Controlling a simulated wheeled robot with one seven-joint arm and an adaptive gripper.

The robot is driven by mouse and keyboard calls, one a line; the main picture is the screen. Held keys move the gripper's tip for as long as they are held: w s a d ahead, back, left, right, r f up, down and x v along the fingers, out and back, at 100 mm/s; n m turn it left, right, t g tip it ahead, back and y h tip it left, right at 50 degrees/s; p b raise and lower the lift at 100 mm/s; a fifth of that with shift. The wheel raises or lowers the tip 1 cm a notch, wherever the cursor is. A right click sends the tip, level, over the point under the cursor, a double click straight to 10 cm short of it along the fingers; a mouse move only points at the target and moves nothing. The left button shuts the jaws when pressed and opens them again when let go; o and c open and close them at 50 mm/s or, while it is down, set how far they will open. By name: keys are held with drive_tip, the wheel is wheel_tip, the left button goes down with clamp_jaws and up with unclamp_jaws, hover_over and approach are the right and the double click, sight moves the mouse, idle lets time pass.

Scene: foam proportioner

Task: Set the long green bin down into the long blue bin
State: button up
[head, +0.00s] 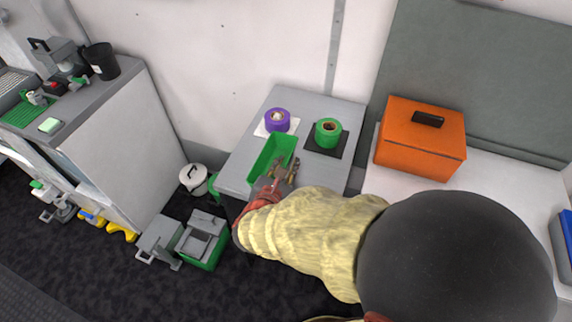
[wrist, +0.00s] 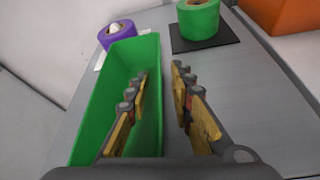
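The long green bin (head: 263,158) stands on a grey table, and it also shows in the wrist view (wrist: 92,100). My gripper (head: 286,165) is at the bin's near right side. In the wrist view my gripper (wrist: 160,72) has its fingers apart, the left one inside the bin and the right one outside. The bin's right wall lies between them, with gaps visible. No long blue bin can be clearly made out. A blue thing (head: 567,222) is cut off at the right edge of the head view, and I cannot tell what it is.
On the grey table (head: 312,101), a purple tape roll (head: 278,120) sits on a white mat and a green tape roll (head: 328,133) on a black mat, both beyond the bin. An orange case (head: 420,140) rests on the white bench. Grey boxes (head: 203,236) stand on the floor.

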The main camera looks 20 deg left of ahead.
drive_tip(key=p+v, duration=0.4)
drive_tip(key=v, duration=0.8)
drive_tip(key=shift+r, duration=0.1)
